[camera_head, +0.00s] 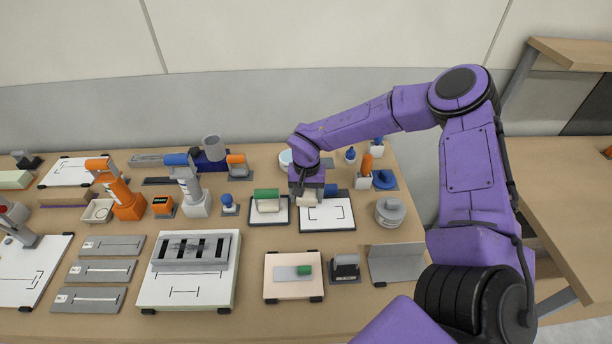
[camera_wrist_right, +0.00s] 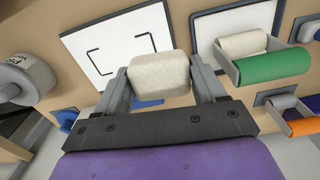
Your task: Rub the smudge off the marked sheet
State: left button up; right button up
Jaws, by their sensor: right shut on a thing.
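My right gripper (camera_head: 306,194) is shut on a cream-coloured block (camera_wrist_right: 160,75), which sits between its two fingers in the right wrist view. In the head view the gripper is over the left part of a white sheet (camera_head: 335,223) with black corner marks. The sheet also shows in the right wrist view (camera_wrist_right: 110,36), where the block overlaps its edge. I cannot tell whether the block touches the sheet. No smudge can be made out on the visible part; the gripper and block hide some of it. My left gripper is not in view.
A blue object (camera_head: 332,190) lies at the sheet's back edge. A grey round weight (camera_head: 390,212) is to the right. A grey slotted plate (camera_head: 190,252) lies on a larger white board at front left.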

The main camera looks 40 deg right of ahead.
jog(key=shift+r+p, duration=0.45)
jog(key=shift+r, duration=0.9)
